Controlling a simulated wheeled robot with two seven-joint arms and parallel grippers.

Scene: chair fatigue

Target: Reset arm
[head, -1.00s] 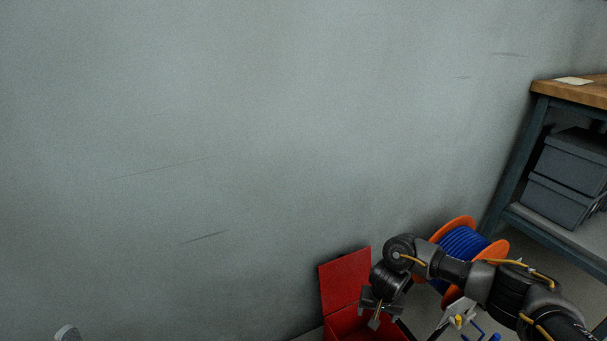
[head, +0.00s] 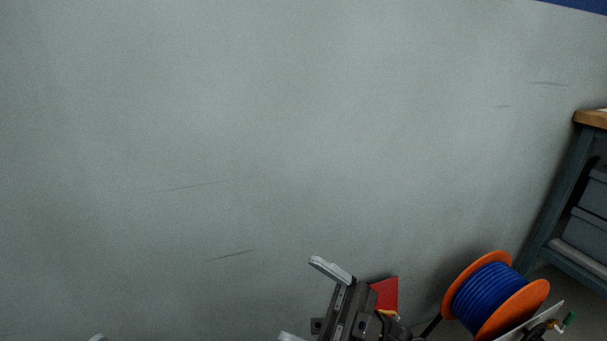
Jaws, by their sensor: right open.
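My right gripper (head: 300,299) is at the bottom middle of the head view, pointing up and left. Its two grey fingers are wide apart with nothing between them, only the wall behind. Its dark wrist covers part of a red box (head: 387,291), of which a piece of the raised red panel shows. A small grey tip (head: 97,338) at the bottom left edge looks like part of my left gripper. The rest of it is out of view, so its jaws cannot be judged.
A cable reel (head: 493,297) with orange flanges and blue cable stands right of my right gripper. A workbench (head: 590,118) with grey bins (head: 588,233) beneath is at the right edge. The grey wall (head: 250,130) fills most of the view.

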